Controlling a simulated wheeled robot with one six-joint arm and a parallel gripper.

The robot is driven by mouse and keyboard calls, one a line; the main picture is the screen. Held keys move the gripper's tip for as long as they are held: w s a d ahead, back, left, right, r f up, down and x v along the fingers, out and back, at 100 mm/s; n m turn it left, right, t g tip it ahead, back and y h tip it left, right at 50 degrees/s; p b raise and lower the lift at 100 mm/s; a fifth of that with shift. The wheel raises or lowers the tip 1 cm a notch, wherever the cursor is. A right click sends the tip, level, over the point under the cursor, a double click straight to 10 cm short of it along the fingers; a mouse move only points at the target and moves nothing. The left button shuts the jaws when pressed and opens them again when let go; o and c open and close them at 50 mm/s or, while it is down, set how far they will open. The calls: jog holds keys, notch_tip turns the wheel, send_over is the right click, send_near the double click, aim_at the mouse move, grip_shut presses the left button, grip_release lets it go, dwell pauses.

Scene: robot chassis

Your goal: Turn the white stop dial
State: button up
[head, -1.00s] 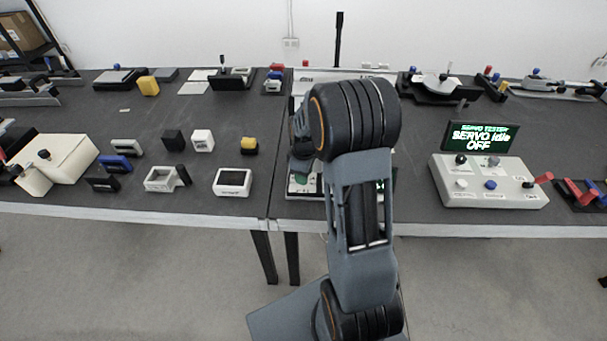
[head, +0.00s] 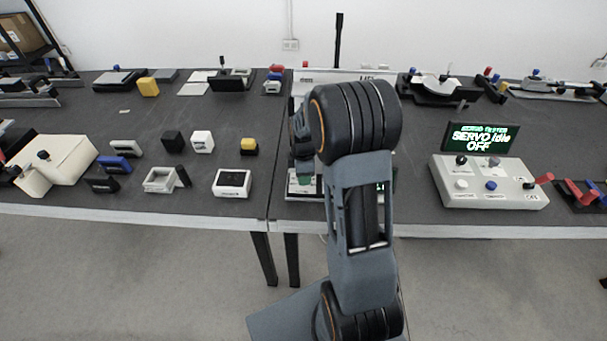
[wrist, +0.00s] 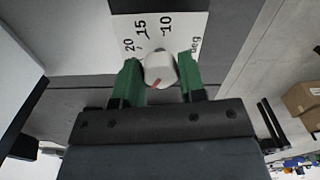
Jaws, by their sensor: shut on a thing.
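The white stop dial (wrist: 159,66) is a round white knob with a red pointer mark, in the wrist view at upper middle. It sits by a white scale plate (wrist: 185,28) printed 20, 15, 10 and "deg". My gripper (wrist: 160,78) has its green fingers on either side of the dial and is shut on it. The red mark points down toward the gripper's palm in the picture.
A servo tester box (head: 488,184) with knobs and a lit screen reading "SERVO Idle OFF" stands to the right. Several small devices, one a white-framed box (head: 232,183), lie on the left table. A tall black post (head: 338,40) rises behind my arm.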

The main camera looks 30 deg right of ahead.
jog(key=o, duration=0.9)
jog(key=shift+r, duration=0.1)
notch_tip(320, 180, up, 14)
jog(key=shift+f, duration=0.2)
dwell(0.6)
